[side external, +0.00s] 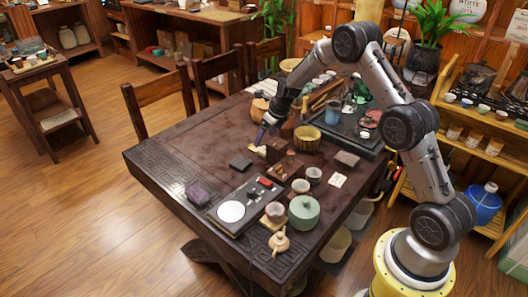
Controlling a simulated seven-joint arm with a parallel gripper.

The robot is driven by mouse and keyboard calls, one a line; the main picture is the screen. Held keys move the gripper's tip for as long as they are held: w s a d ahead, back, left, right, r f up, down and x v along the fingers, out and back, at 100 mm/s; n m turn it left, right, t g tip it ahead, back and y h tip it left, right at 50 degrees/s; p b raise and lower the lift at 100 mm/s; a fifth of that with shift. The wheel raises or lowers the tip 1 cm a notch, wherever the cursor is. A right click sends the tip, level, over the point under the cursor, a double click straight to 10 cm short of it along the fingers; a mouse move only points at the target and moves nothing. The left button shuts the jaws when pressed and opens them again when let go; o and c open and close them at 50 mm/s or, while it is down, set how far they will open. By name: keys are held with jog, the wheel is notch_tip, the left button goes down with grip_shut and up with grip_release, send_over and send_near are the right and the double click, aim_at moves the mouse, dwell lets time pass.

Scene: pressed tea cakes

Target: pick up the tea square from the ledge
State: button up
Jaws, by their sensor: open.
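My gripper (259,147) reaches down over the middle of the dark wooden table (190,150), with its pale fingertips low over the tabletop. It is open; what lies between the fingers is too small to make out. Several small squarish pieces lie on the table. A dark flat square (240,162) lies just left of and nearer than the gripper. A purplish-dark block (198,193) lies near the table's left front edge. A brownish flat square (346,158) lies to the right. I cannot tell which is the tea square, or make out a separate ledge.
The table's left part is clear.

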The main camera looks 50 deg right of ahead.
aim_at(262, 148)
jog(key=x, duration=0.5)
jog(key=shift+s+f, duration=0.1)
jog(key=shift+s, duration=0.3)
jog(key=shift+c, duration=0.3)
grip_shut()
